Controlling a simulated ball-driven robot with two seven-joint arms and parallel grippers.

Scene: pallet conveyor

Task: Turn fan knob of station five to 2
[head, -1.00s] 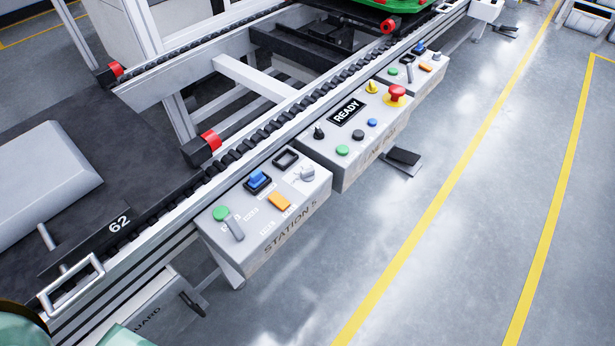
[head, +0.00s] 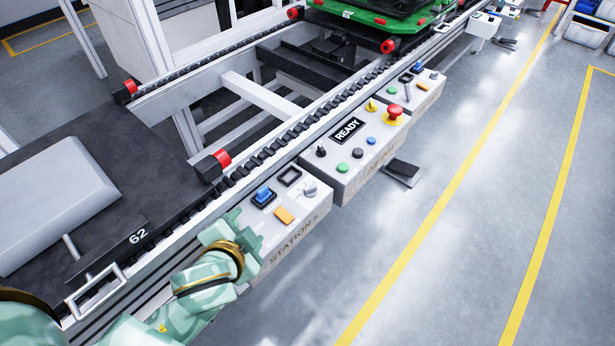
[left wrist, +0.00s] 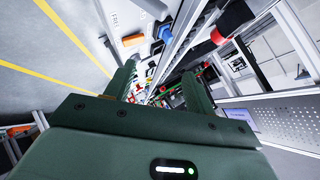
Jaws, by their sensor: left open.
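The station five box (head: 290,246) is a light grey control box on the conveyor's front rail, marked "STATION 5". A pale grey round knob (head: 310,188) sits at its far right corner; its label and setting are too small to read. My left gripper (head: 247,232) is over the near left part of the box, open and empty, apart from the knob and nearer to me. It hides the green button and grey lever there. In the left wrist view, its two dark green fingers (left wrist: 158,80) stand wide apart. My right gripper is not in view.
A second box with a READY display (head: 347,131) and red emergency button (head: 394,112) adjoins.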

